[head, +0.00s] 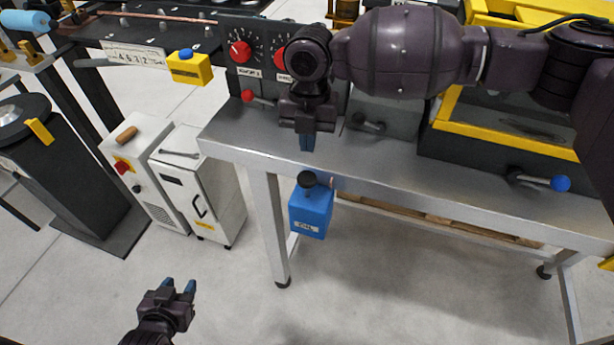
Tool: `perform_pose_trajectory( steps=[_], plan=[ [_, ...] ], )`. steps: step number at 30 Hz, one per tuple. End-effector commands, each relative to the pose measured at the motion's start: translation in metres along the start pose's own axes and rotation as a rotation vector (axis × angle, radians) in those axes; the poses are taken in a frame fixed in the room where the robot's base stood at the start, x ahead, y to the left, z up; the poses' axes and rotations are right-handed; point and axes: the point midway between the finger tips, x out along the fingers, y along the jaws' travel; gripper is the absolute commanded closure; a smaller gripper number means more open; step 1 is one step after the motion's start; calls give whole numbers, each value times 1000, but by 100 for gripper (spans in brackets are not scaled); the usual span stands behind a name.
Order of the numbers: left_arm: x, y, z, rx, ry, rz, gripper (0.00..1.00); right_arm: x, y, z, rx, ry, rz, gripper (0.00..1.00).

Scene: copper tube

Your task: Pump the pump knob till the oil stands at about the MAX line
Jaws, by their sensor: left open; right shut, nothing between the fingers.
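The blue oil unit (311,213) hangs at the front of the metal bench, with a pale label on its lower face. The black pump knob (306,179) stands on its top. No oil level or MAX line can be made out at this size. My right gripper (307,143) points down just above the knob, apart from it, and its fingers are shut and empty. My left gripper (180,287) is low at the bottom left, open and empty, over the floor and well away from the oil unit.
The metal bench (400,175) runs behind the oil unit. A lever with a red ball (248,95), red dials (240,51) and a lever with a blue ball (560,183) are on or above it. White cabinets (200,190) stand at left. The floor in front is clear.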

Motion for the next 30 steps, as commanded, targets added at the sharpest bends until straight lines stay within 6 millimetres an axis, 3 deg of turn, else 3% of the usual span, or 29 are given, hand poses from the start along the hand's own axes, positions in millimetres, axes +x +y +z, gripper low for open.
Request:
perform_pose_trajectory(
  steps=[15,30],
  plan=[
    [22,5,52,1,-33,3,57,58,0,0,-1,3,-1,100],
    [26,6,52,2,-30,4,57,63,0,0,1,0,0,100]
  ],
)
